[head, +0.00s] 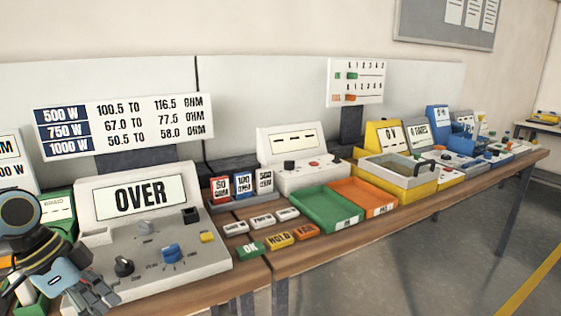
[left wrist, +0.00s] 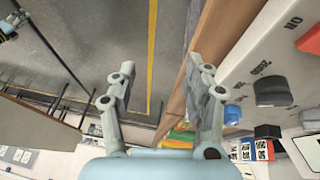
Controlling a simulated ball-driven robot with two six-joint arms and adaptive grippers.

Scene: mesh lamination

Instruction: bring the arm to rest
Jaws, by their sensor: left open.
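My left gripper (head: 92,292) is at the lower left of the head view, in front of the left part of the large tester (head: 205,262). In the left wrist view my left gripper (left wrist: 160,78) has its two fingers spread apart with nothing between them. The floor and the wooden bench edge (left wrist: 203,45) show beyond the fingers. The tester's display reads OVER.
A sign with ohm ranges (head: 125,122) stands behind the tester. Right of it are a green tray (head: 326,218), an orange tray (head: 378,205), OK, HOLD and FAIL blocks (head: 279,240), and a second meter (head: 291,150). Open floor (head: 440,265) lies in front of the bench.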

